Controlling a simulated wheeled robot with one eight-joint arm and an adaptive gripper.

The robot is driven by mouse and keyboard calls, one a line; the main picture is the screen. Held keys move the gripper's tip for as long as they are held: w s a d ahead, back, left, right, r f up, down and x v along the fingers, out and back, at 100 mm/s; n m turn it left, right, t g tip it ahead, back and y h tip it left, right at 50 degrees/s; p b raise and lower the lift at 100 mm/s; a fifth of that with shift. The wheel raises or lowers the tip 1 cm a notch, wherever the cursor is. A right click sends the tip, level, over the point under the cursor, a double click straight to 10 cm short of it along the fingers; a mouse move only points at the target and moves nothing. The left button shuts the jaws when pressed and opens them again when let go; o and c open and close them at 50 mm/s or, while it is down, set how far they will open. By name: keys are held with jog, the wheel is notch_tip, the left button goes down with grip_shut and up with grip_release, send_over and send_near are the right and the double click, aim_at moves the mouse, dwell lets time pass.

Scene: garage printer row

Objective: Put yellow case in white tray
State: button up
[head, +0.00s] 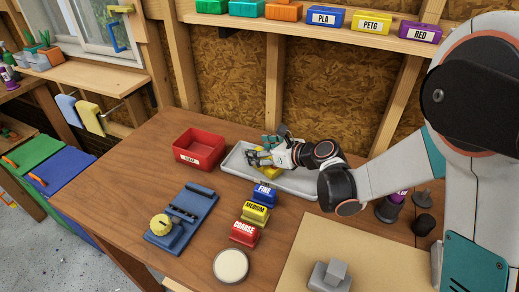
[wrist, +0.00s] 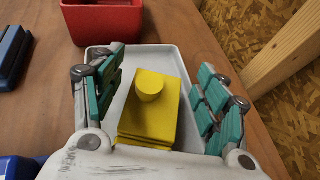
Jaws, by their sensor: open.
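The yellow case (wrist: 150,118) is a box with a round knob on top. It lies in the white tray (wrist: 178,57), between my gripper's open fingers (wrist: 160,100) in the wrist view, with a gap to the fingers on each side. In the head view my gripper (head: 262,155) is over the white tray (head: 300,185), and only a little yellow of the case (head: 267,172) shows beneath it. The near end of the case is partly hidden by my gripper's palm in the wrist view.
A red bin (head: 199,148) stands left of the tray. Blue, yellow and red labelled blocks (head: 255,213) stand in front of it. A blue fixture with a yellow knob (head: 182,217) is at the left, and a round pale dish (head: 230,265) is near the front edge.

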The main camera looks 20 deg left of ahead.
jog(key=shift+r, duration=0.15)
jog(key=s+d+r+n+t+h+p, duration=0.15)
jog(key=s+d+r+n, duration=0.25)
jog(key=d, duration=0.5)
jog(key=s+d+r+n+h+p, duration=0.1)
jog(key=s+d+r+n+h, duration=0.25)
jog(key=d, duration=0.45)
jog(key=s+d+r+n+h+p, duration=0.1)
jog(key=s+d+r+n, duration=0.25)
jog(key=d, duration=0.55)
jog(key=s+d+r+n+h, duration=0.2)
jog(key=s+d+n+h, duration=0.4)
jog(key=s+d+n, duration=0.5)
jog(key=s+d+t, duration=0.1)
jog(key=d, duration=0.4)
jog(key=shift+s+r+n, duration=0.15)
jog(key=shift+r+n, duration=0.15)
